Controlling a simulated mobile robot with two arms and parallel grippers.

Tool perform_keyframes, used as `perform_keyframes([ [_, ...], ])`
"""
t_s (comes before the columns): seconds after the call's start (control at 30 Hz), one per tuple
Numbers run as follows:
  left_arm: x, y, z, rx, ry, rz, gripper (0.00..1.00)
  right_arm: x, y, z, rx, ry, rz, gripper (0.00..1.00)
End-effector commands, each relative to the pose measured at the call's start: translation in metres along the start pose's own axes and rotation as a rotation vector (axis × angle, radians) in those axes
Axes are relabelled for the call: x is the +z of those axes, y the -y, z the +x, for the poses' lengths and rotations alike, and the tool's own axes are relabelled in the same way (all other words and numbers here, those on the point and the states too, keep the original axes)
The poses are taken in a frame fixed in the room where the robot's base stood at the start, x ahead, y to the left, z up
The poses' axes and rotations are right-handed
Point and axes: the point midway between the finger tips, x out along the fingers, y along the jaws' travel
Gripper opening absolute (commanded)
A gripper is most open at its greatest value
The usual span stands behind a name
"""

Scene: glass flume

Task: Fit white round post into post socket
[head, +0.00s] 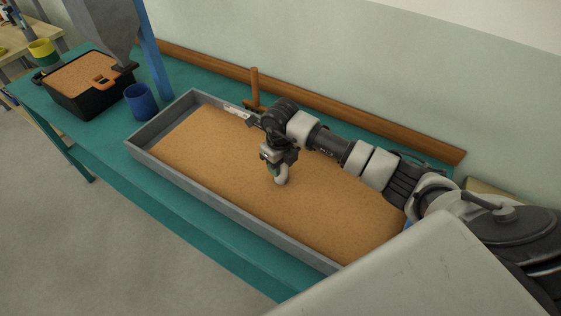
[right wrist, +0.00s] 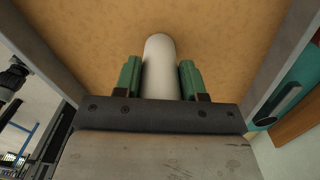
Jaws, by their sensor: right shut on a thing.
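The white round post (head: 282,178) hangs roughly upright under my right gripper (head: 276,166), over the middle of the sand. My right gripper is shut on it. In the right wrist view the post (right wrist: 159,58) lies between the two green fingers and points away towards the sand. I cannot tell whether its lower end touches the sand. I cannot make out a post socket in either view; the arm hides part of the sand. My left gripper is not in the head view.
The grey flume tray (head: 205,190) filled with sand stands on a teal table (head: 95,145). A blue cup (head: 141,102) and a black bin of sand (head: 85,100) stand at its left. A wooden upright (head: 255,82) stands behind it, near a wooden rail (head: 345,112) along the wall.

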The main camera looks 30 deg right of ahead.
Motion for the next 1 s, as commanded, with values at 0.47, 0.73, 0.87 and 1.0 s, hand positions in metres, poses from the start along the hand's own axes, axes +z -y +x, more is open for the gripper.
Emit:
perform_keyframes([
  [0.47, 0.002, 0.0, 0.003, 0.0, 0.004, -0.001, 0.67, 0.0, 0.0, 0.003, 0.0, 0.0, 0.001, 0.65],
  [0.73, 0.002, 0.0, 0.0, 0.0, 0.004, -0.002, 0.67, 0.0, 0.0, -0.003, 0.0, 0.001, 0.001, 0.65],
  [0.87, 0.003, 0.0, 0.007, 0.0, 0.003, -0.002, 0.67, 0.001, 0.001, -0.02, -0.003, 0.004, -0.001, 0.65],
  [1.0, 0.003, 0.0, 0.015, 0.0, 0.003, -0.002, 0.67, 0.001, 0.001, -0.051, -0.004, 0.005, -0.001, 0.65],
])
